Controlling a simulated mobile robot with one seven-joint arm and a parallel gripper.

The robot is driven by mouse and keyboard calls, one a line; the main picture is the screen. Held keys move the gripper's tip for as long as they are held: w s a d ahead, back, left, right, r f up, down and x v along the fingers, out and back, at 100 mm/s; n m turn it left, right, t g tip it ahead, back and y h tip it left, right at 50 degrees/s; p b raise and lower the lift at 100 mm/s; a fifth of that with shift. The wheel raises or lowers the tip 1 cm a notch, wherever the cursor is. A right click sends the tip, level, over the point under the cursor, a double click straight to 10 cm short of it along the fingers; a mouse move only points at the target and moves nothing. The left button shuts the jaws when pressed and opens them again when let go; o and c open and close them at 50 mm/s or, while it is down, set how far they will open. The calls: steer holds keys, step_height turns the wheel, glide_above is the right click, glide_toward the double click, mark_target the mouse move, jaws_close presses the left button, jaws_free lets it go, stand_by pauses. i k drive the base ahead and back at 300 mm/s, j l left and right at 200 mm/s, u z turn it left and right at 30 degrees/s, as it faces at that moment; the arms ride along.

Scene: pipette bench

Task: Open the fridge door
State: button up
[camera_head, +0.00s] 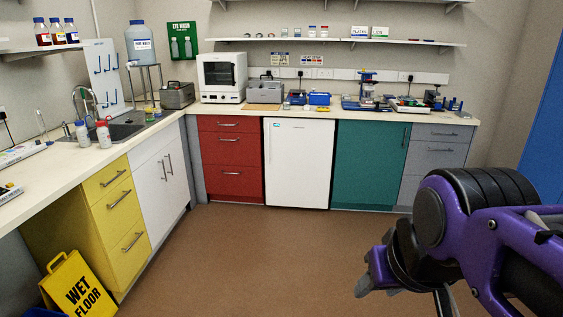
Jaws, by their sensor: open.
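The fridge (298,165) is the white under-counter unit in the middle of the back run, between red drawers and a teal cabinet. Its door is flat and shut, with a small green label at the top left corner. No clear handle shows on it. My gripper (376,284) is at the lower right, at the end of my purple and black arm. It is open, well in front of the fridge and apart from it. My own arm partly hides the gripper, and I see nothing held in it.
Brown floor (250,240) is clear before the fridge. Red drawers (231,160) stand left of it, a teal cabinet (368,165) right. A yellow wet floor sign (77,285) stands lower left, by yellow drawers (115,205). The worktop above carries an oven (222,77) and lab gear.

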mark_target(298, 151)
steer(key=i+u, duration=0.15)
steer(key=i, duration=3.7)
steer(key=i+l+u, duration=0.15)
steer(key=i, duration=1)
steer(key=k+l+u, duration=0.15)
steer(key=k+l, duration=0.2)
steer(key=i+j+z, duration=0.1)
steer(key=i+j, duration=0.3)
